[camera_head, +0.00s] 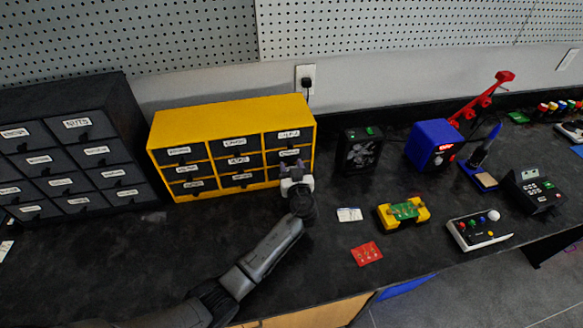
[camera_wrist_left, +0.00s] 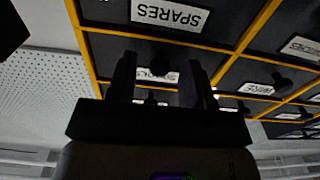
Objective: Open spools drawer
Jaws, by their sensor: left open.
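The yellow cabinet (camera_head: 215,113) holds dark labelled drawers in three rows and three columns. The spools drawer (camera_head: 289,154) appears to be the middle one in its right column; it looks shut. In the left wrist view, which is upside down, its label (camera_wrist_left: 157,76) is partly hidden by my fingers. My left gripper (camera_head: 293,174) is in front of the right column, just below that drawer in the picture. In the wrist view its open fingers (camera_wrist_left: 162,82) frame the spools label. I cannot tell whether they touch the handle. My right gripper is out of view.
The SPARES drawer (camera_wrist_left: 165,45) adjoins the spools drawer, and the WIRE drawer (camera_wrist_left: 257,88) is beside it. A black cabinet (camera_head: 128,113) stands left. A small fan unit (camera_head: 360,150) stands right of the yellow cabinet. The bench in front has free room.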

